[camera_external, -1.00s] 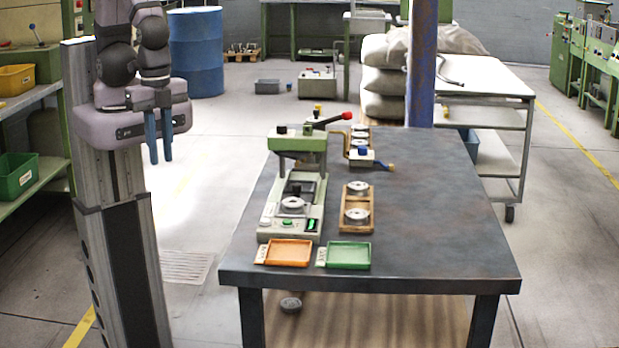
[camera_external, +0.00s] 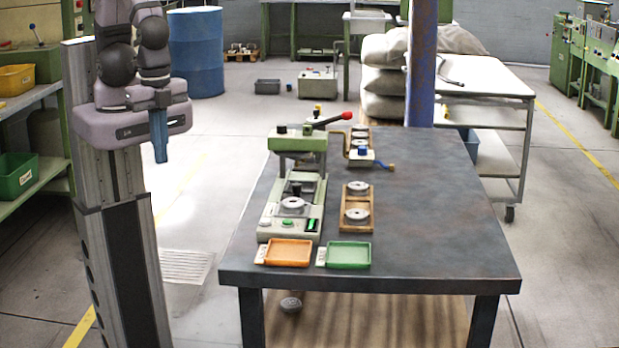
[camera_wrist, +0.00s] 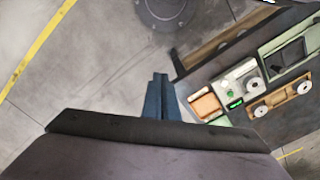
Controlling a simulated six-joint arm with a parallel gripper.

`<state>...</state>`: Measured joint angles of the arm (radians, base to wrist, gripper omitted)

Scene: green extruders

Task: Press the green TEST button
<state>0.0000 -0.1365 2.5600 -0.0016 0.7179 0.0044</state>
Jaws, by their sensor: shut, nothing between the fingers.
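A green and cream press-like machine (camera_external: 299,141) stands on the left part of the dark table. On the front of its base is a small green button (camera_external: 288,223), with a lit green display (camera_external: 311,225) to its right. The display also shows in the wrist view (camera_wrist: 235,103). A metal disc (camera_external: 292,204) sits behind the button. My gripper (camera_external: 161,158) has blue fingers pointing down, left of the table and well apart from the machine. In the wrist view its fingers (camera_wrist: 160,80) are together and empty.
An orange tray (camera_external: 288,252) and a green tray (camera_external: 348,255) lie at the table's front edge. A wooden holder (camera_external: 356,207) with two metal discs is right of the machine. The table's right side (camera_external: 450,220) is clear. A blue post (camera_external: 421,65) stands behind.

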